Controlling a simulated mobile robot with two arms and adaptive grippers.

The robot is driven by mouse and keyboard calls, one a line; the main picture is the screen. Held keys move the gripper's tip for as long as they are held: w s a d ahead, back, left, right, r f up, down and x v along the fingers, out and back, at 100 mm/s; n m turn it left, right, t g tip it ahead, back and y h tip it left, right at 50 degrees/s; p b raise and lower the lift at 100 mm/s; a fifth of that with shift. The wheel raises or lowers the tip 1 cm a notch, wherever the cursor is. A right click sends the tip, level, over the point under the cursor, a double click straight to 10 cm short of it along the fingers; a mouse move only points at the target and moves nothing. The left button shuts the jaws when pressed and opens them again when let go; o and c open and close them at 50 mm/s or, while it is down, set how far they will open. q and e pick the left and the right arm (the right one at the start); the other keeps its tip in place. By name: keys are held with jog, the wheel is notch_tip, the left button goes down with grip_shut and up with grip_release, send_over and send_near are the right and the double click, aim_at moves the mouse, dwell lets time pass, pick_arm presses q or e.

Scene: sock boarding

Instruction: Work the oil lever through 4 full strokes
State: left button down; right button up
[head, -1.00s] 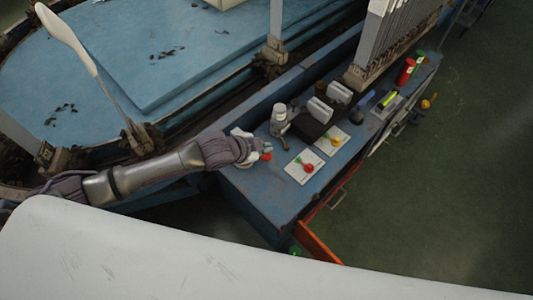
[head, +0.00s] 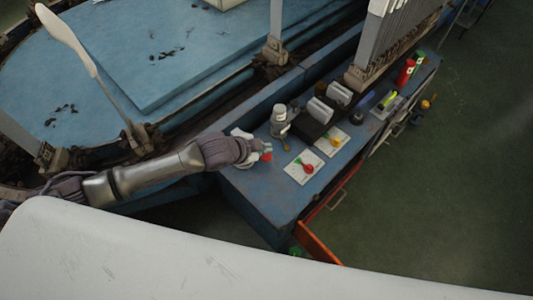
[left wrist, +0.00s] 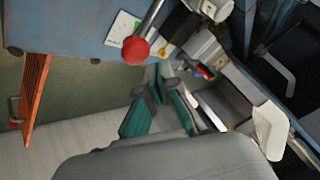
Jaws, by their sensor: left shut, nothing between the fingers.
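The oil lever, a thin metal rod with a red ball knob (left wrist: 135,50), shows in the left wrist view just beyond my fingertips. Its red knob (head: 266,156) is partly hidden by my gripper in the head view, at the left end of the blue bench. My left gripper (head: 257,151) is at the knob in that view. In the left wrist view my left gripper (left wrist: 154,90) is shut and empty, its fingertips beside and below the knob, with no clear hold on it. My right gripper is not in view.
The blue bench (head: 240,190) carries a grey-white bottle (head: 279,119), two white cards with coloured knobs (head: 304,167), and dark holders. An orange drawer (head: 318,245) stands open below.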

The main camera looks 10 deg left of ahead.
pick_arm(q)
jog(key=shift+f, duration=0.2)
jog(key=shift+f, duration=0.2)
